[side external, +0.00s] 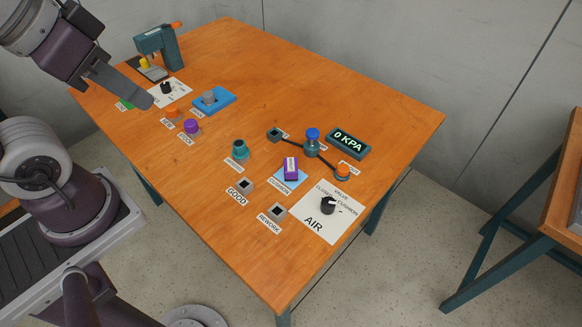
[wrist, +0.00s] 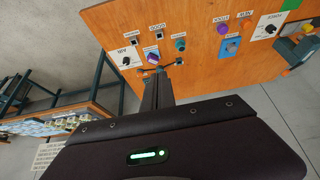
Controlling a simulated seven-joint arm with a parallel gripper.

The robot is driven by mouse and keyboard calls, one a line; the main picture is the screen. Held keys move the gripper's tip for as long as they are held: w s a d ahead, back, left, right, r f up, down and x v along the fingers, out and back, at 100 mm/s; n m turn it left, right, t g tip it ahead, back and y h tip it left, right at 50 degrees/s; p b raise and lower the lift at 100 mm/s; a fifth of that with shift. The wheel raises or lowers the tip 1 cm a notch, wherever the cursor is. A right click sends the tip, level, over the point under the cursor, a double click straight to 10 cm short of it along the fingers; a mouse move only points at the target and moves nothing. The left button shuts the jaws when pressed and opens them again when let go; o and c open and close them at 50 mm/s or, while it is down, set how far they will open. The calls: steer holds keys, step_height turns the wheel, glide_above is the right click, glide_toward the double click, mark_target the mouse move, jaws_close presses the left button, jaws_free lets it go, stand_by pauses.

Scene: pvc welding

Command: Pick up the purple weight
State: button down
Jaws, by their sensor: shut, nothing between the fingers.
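A purple block with a white label (side external: 291,168) sits on a light blue pad marked CUSHION (side external: 283,180); it looks like the purple weight. It also shows small in the wrist view (wrist: 154,57). A second purple thing, a round purple piece (side external: 191,126), stands further left on the table, and also shows in the wrist view (wrist: 222,29). My gripper (side external: 146,101) is shut and empty above the table's left part, well away from the purple block.
The wooden table (side external: 240,195) also holds a black AIR knob (side external: 327,206), a 0 KPA display (side external: 348,142), a teal piece (side external: 239,150), a blue tray (side external: 215,101) and a teal press (side external: 158,45). Two small square sockets, GOOD (side external: 245,184) and REWORK (side external: 277,211), lie in front.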

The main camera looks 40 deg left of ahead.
steer(key=c, duration=1)
jaws_free()
steer(key=shift+o, duration=0.2)
